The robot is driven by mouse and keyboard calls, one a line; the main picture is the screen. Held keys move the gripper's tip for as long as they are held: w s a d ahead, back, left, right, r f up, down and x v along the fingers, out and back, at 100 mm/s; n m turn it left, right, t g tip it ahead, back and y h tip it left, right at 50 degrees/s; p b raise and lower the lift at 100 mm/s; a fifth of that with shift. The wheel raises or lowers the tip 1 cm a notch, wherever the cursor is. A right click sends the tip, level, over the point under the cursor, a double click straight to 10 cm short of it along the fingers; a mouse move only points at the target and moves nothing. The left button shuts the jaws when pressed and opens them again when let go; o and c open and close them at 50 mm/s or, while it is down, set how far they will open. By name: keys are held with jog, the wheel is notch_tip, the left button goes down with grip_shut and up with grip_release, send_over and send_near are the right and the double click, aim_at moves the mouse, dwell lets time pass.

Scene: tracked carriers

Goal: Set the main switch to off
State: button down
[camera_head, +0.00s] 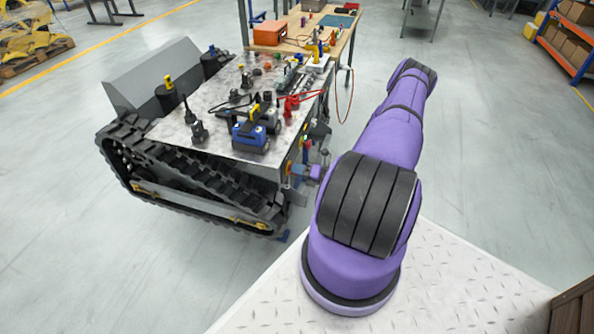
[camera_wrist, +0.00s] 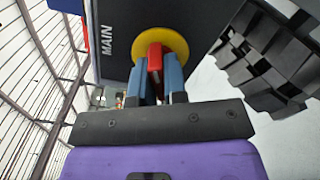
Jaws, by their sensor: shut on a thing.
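The main switch shows in the wrist view as a red handle (camera_wrist: 155,55) on a round yellow disc (camera_wrist: 178,44). It is mounted on a dark panel (camera_wrist: 130,22) with "MAIN" in white letters, which read sideways in the picture. My gripper (camera_wrist: 157,68) is shut on the red handle, one blue finger on each side. The handle lies along the picture's vertical. No on or off marks can be read; the lower disc is hidden behind the fingers. In the head view my purple hand is low at the carrier's near right side, and the handle cannot be made out.
A tracked carrier (camera_head: 200,137) stands left of my arm, with a black track (camera_head: 190,185) and several tools on its top. The track also shows close at right in the wrist view (camera_wrist: 265,60). A workbench (camera_head: 335,38) stands behind.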

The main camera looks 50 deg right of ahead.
jog(key=n, duration=0.6)
jog(key=shift+s, duration=0.1)
jog(key=n, duration=0.6)
jog(key=shift+f, duration=0.1)
dwell(0.4)
jog(key=c, duration=1.2)
grip_release()
jog(key=shift+o, duration=0.2)
jog(key=v, duration=1)
jog(key=shift+s+d, duration=0.15)
jog(key=shift+s, duration=0.25)
